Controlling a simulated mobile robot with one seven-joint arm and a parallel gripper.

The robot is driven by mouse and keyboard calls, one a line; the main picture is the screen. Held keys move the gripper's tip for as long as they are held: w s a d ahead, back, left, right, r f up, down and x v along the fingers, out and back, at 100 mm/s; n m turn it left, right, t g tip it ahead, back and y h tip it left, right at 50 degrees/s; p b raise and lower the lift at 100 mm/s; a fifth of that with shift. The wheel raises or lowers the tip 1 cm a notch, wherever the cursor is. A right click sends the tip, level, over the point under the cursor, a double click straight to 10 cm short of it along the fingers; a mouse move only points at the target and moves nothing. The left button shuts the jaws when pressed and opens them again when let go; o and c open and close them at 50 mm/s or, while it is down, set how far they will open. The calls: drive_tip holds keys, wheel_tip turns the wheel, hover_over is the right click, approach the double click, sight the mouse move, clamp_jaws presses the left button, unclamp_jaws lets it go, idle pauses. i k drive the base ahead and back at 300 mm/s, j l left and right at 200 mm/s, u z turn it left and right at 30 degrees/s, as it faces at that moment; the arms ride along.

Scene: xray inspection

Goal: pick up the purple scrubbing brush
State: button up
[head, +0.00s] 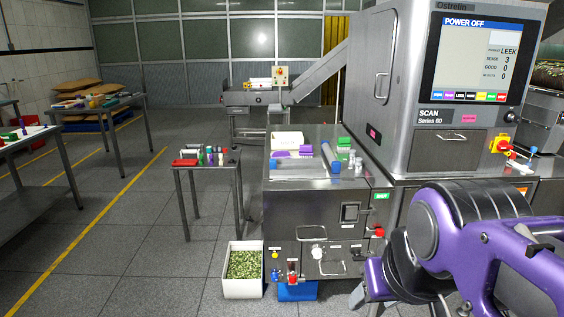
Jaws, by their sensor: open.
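A purple item (281,154), perhaps the scrubbing brush, lies on the steel counter (285,177) in front of a white box. A second small purple and white item (306,151) is just to its right. Both are too small to tell which is the brush. My gripper (365,296) is low in the picture, right of the middle, in front of the counter's cabinet. It is open, apart from the purple items and lower than the counter top. Its fingers show only partly below my purple arm.
A blue roller (328,157), a white box (287,139) and green boxes (343,144) share the counter. The X-ray machine (450,90) stands at right. A small table (207,166) with several items stands at left. A white bin (243,288) is on the floor.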

sight(305, 150)
drive_tip(key=i+j, duration=0.15)
drive_tip(key=i, duration=0.3)
drive_tip(key=i+j, duration=0.15)
drive_tip(key=i, duration=0.3)
